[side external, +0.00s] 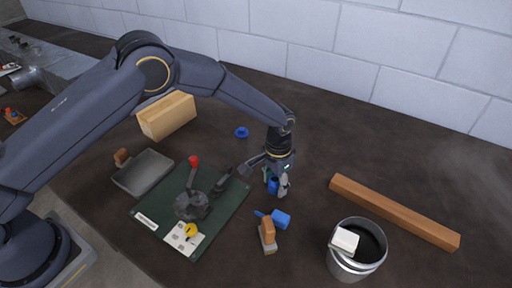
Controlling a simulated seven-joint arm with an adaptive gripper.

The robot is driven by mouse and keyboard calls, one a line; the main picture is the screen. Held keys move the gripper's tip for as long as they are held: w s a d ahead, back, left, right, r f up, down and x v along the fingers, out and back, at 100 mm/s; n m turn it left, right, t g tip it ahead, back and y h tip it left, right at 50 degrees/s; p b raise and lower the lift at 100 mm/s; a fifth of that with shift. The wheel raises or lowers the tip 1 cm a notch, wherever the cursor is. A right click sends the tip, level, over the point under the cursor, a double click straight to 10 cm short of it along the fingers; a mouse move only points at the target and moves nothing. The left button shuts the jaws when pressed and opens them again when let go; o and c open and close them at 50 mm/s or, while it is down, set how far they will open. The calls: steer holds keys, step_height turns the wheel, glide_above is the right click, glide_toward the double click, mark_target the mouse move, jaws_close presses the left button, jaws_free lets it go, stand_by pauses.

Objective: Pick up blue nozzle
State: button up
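My gripper (276,186) points down over the dark table, right of the green mat. A small blue piece (272,184) shows between its fingers; I cannot tell whether they grip it or only surround it. A second blue piece (281,219), with a thin tip to its left, lies just in front of the gripper, beside a wood-topped block. A low, round blue piece (242,132) lies farther back. At this size I cannot tell for sure which blue piece is the nozzle.
The wood-topped block (268,236) stands in front of the gripper. A metal bucket (341,268) and a long wooden bar (390,211) are at right. The green mat (150,203) carries a dark tool with a red knob. A grey tray (145,173) and wooden block (168,116) are at left.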

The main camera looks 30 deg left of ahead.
steer(key=c, duration=0.6)
steer(key=shift+c, duration=0.2)
